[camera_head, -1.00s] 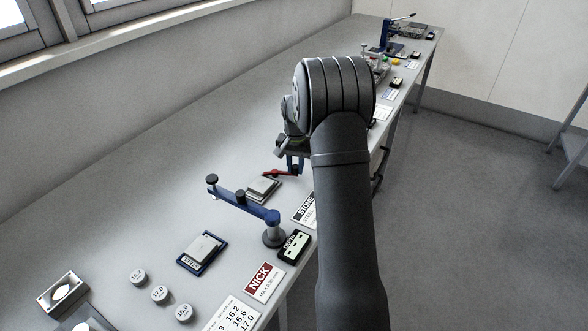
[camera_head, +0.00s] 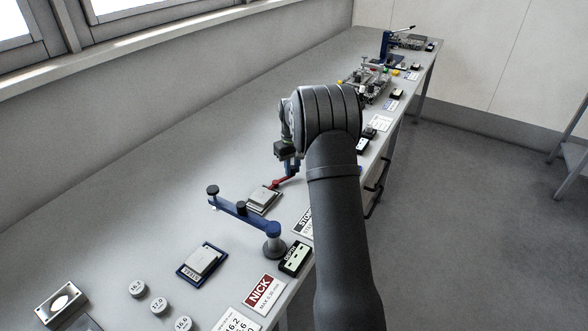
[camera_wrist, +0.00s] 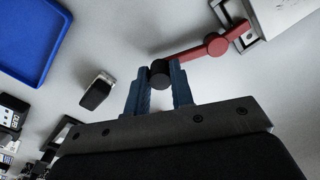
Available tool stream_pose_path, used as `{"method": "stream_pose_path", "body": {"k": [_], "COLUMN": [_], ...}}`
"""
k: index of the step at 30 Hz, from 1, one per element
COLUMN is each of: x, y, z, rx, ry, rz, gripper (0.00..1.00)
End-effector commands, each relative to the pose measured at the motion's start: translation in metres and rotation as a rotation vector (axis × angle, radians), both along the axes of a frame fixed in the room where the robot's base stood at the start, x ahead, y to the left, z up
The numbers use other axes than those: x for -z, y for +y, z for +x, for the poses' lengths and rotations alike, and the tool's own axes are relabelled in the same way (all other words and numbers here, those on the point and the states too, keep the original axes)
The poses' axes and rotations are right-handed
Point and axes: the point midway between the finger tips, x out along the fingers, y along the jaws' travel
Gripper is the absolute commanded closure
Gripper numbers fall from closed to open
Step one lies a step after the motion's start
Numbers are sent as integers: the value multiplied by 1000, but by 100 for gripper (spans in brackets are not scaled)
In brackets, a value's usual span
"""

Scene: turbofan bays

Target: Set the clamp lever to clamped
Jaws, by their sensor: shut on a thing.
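The clamp lever is a red arm (camera_wrist: 193,53) with a red round pivot (camera_wrist: 217,44) and a black knob (camera_wrist: 160,72) at its free end. The red lever (camera_head: 281,183) also shows in the head view, beside a light block on a dark-edged plate (camera_head: 263,201). My gripper (camera_wrist: 161,80) has its blue fingers on either side of the black knob and is shut on it.
A blue swing arm on a round grey post (camera_head: 272,246) stands in front of the plate. A blue tray (camera_wrist: 32,38) and a small dark-and-white object (camera_wrist: 97,91) lie left in the wrist view. Fixtures (camera_head: 365,83) stand farther along the bench.

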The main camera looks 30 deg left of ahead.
Motion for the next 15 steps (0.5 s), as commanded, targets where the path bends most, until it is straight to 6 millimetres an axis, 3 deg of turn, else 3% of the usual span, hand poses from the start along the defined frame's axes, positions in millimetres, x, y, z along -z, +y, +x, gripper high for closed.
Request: {"method": "stream_pose_path", "body": {"k": [15], "x": [-1], "y": [4], "z": [2], "rx": [-60], "ry": [-2], "rz": [1], "gripper": [100]}}
